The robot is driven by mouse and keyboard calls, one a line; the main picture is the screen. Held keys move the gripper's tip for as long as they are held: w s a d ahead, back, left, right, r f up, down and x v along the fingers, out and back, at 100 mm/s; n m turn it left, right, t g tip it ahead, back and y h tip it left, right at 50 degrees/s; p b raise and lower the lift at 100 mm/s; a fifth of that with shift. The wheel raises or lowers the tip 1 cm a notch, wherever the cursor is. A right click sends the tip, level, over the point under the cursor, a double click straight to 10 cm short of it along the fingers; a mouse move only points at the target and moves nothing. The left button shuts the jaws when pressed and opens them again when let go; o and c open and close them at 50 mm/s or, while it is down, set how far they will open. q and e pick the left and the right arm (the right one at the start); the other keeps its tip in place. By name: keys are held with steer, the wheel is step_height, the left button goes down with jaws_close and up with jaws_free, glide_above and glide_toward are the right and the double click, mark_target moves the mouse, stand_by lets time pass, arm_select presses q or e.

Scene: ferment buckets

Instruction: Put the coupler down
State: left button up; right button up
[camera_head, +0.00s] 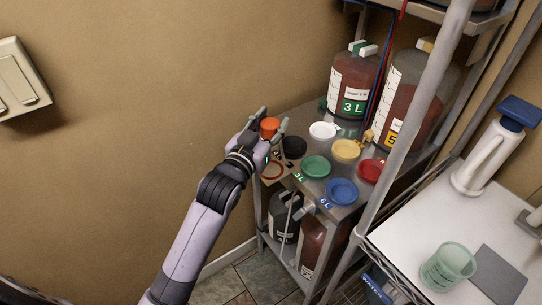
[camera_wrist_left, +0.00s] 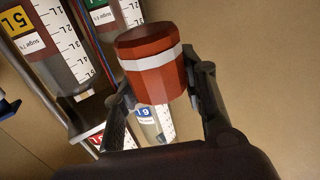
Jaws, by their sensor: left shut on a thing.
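An orange-red coupler (camera_head: 270,126) with a white band is held by my left gripper (camera_head: 273,120). It also shows close up in the left wrist view (camera_wrist_left: 152,62), upright between the two fingers. In the head view the gripper and coupler appear over the left end of the metal shelf (camera_head: 310,108), near a red ring mark (camera_head: 272,170). The coupler seems raised; its exact height is hard to tell. My right gripper is in neither view.
Black (camera_head: 293,147), white (camera_head: 323,131), green (camera_head: 316,166), yellow (camera_head: 346,150), red (camera_head: 370,171) and blue (camera_head: 342,191) round pieces crowd the shelf. A 3 L bottle (camera_head: 352,78) stands behind. A rack post (camera_head: 405,140) rises in front at the right.

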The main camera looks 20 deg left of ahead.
arm_select(q)
step_height(320, 180, down, 10)
steer(key=shift+f, duration=0.35)
steer(key=shift+f, duration=0.15)
steer(key=o, duration=1.3)
